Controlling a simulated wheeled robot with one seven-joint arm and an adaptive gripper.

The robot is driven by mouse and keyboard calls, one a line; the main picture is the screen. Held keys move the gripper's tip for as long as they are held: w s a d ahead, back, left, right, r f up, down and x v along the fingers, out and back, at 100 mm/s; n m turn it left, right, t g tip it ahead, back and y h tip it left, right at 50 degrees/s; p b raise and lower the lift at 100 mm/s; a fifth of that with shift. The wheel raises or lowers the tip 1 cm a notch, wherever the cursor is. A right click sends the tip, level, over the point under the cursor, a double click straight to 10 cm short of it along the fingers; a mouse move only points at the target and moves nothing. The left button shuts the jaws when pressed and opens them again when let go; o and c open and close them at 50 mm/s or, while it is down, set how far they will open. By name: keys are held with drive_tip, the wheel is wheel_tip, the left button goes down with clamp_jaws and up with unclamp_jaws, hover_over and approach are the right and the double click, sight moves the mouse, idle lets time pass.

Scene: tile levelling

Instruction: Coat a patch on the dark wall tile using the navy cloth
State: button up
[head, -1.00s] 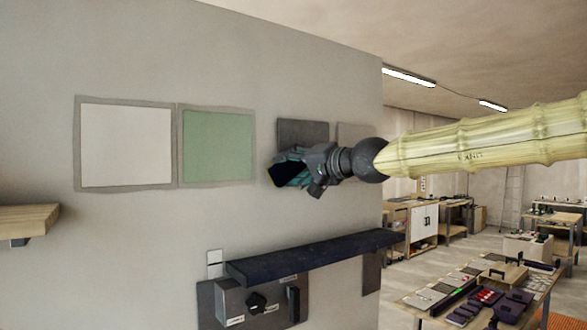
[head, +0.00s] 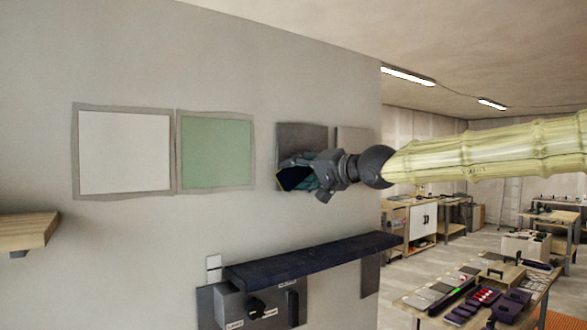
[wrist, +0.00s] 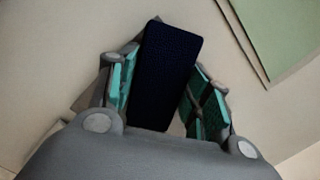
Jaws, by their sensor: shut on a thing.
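The navy cloth (wrist: 165,75) is a dark, flat, folded-looking piece between the two teal-lined fingers in the wrist view. My gripper (head: 300,176) is shut on it in front of the wall. The dark wall tile (head: 302,136) is a dark grey square right of the green tile. The gripper and cloth (head: 293,178) overlap its lower part in the head view and hide some of it. I cannot tell whether the cloth touches the tile. No coated patch can be made out on the visible part.
A white tile (head: 125,152) and a green tile (head: 216,151) are on the wall to the left. A paler grey tile (head: 352,140) is to the right. A dark shelf (head: 310,260) juts out below, above a panel with a knob (head: 256,307). A wooden ledge (head: 25,232) is at far left.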

sight(311, 170)
drive_tip(key=shift+w+d+r+p, duration=0.1)
drive_tip(key=shift+w+d+p, duration=0.5)
drive_tip(key=shift+d+p, duration=0.25)
drive_tip(key=shift+w+d+r+p, duration=0.1)
drive_tip(key=shift+w+d+p, duration=0.5)
drive_tip(key=shift+p, duration=0.35)
drive_tip(key=shift+w+d+f, duration=0.1)
drive_tip(key=shift+d+f, duration=0.05)
drive_tip(key=shift+d, duration=0.05)
drive_tip(key=shift+w+d+p, duration=0.45)
drive_tip(key=shift+d+p, duration=0.2)
drive_tip(key=shift+p, duration=0.45)
drive_tip(key=shift+w+d, duration=0.6)
drive_tip(key=shift+d, duration=0.2)
drive_tip(key=shift+w+d, duration=0.1)
